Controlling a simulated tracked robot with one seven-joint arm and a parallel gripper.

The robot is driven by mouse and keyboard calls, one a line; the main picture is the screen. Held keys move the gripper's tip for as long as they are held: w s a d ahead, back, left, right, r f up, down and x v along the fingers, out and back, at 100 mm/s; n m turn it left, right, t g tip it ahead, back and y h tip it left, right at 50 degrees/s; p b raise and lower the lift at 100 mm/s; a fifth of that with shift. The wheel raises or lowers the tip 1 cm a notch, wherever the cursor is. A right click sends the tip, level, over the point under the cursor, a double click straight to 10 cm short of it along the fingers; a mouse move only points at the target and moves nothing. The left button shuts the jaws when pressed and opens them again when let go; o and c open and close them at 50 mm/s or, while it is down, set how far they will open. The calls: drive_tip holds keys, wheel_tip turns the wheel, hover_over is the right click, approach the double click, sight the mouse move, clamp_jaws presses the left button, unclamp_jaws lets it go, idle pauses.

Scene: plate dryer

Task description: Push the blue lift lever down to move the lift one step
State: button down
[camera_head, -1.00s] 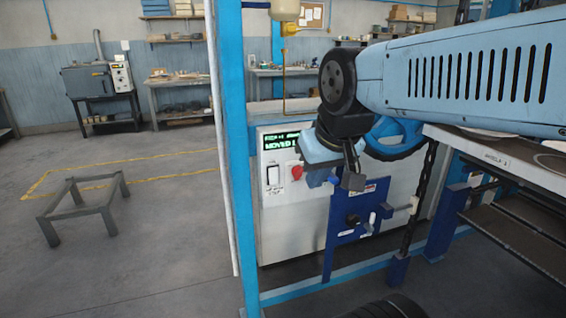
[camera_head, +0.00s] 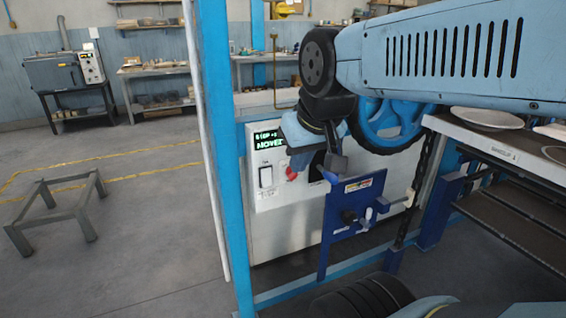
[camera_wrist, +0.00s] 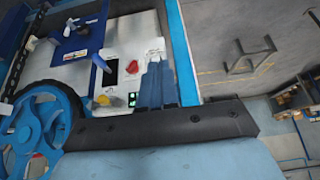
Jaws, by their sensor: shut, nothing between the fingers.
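My gripper (camera_head: 301,161) is shut and empty, in front of the white control box (camera_head: 290,220). Its blue fingers (camera_wrist: 157,84) show side by side in the wrist view, beside the red knob (camera_wrist: 133,67) in the picture. A dark slot (camera_head: 317,173) on the box lies just right of my fingers in the head view; it also shows in the wrist view (camera_wrist: 97,76). A green-lit display (camera_head: 269,140) reads something like "MOVED".
A dark blue panel (camera_head: 340,188) with a black knob and pale handle stands right of the slot. A blue handwheel (camera_head: 390,122) is behind my arm. A blue post (camera_head: 219,130) stands left. Plates (camera_head: 486,117) lie on the rack at right.

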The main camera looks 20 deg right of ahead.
drive_tip(key=shift+w, duration=0.1)
drive_tip(key=w+d+f+n+g+h, duration=0.2)
drive_tip(key=w+d+f+n, duration=0.5)
drive_tip(key=w, duration=0.4)
drive_tip(key=w+d+f+n+g+h, duration=0.3)
drive_tip(key=w+d+f+n, duration=0.4)
drive_tip(key=w+d, duration=0.5)
drive_tip(key=shift+d+n+g, duration=0.2)
drive_tip(key=shift+n+g, duration=0.4)
drive_tip(key=shift+n, duration=0.8)
drive_tip(key=shift+w, duration=0.1)
drive_tip(key=shift+f, duration=0.1)
